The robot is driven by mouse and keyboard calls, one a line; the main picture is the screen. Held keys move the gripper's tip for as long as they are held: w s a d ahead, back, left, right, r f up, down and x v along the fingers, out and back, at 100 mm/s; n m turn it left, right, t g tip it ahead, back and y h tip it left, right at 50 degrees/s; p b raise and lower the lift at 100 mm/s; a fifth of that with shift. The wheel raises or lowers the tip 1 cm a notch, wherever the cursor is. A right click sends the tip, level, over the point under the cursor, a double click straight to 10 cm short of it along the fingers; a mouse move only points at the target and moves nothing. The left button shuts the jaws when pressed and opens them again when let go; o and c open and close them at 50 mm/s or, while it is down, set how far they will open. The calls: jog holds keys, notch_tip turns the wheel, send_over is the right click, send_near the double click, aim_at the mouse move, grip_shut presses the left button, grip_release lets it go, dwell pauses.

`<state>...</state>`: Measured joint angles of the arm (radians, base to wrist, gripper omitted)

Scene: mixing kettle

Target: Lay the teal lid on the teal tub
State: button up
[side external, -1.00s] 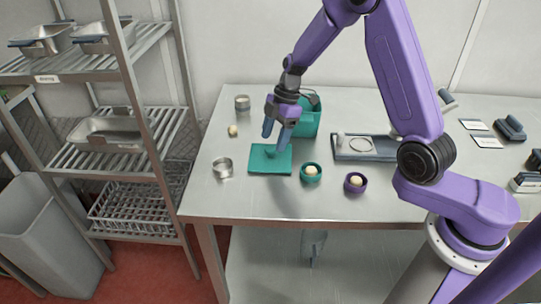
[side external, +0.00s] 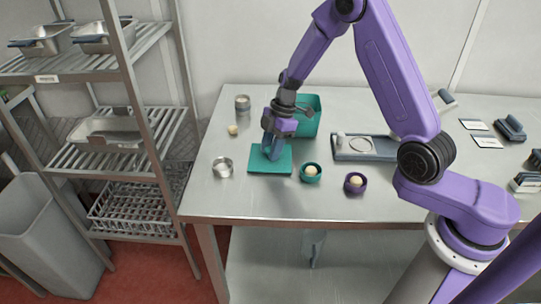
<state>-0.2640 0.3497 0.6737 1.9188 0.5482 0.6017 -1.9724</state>
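The teal lid (side external: 284,166) is a flat square lying on the steel table, left of the middle. The teal tub (side external: 310,118) stands behind it to the right and looks open at the top; my arm covers part of its left side. My purple gripper (side external: 271,153) points down over the middle of the lid, with its fingertips low at the lid's top. The fingers hide the lid's centre, where a small knob showed earlier. I cannot tell whether they are closed on it.
A teal bowl (side external: 311,173) and a purple bowl (side external: 355,183), each holding a pale ball, stand right of the lid. A metal cup (side external: 223,167) is left of it. A grey scale-like tray (side external: 365,148) lies right of the tub. The table's front is clear.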

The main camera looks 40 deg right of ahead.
aim_at(266, 150)
jog(key=shift+r, duration=2.55)
jog(key=shift+s+d+r+m, duration=0.1)
jog(key=shift+d+r+m, duration=0.1)
jog(key=shift+r+m, duration=0.25)
jog(key=s+d+r+m+t+h, duration=0.1)
jog(key=s+d+r+m, duration=0.2)
jog(key=r+m, duration=0.3)
jog(key=s+d+r+m+t+h, duration=0.1)
jog(key=s+d+r+m+t, duration=0.15)
jog(key=r+m, duration=0.35)
jog(key=w+d+n+g+y, duration=0.2)
jog(key=w+d+n+g, duration=0.1)
jog(key=w+d+n, duration=0.9)
jog(key=shift+n+g, duration=0.25)
jog(key=shift+n, duration=0.2)
jog(key=shift+s+f, duration=0.25)
jog(key=shift+f, duration=0.6)
jog(key=shift+s+f, duration=0.2)
jog(key=shift+f, duration=0.65)
jog(key=shift+s+f, duration=0.25)
jog(key=shift+f, duration=0.6)
jog(key=shift+f, duration=0.5)
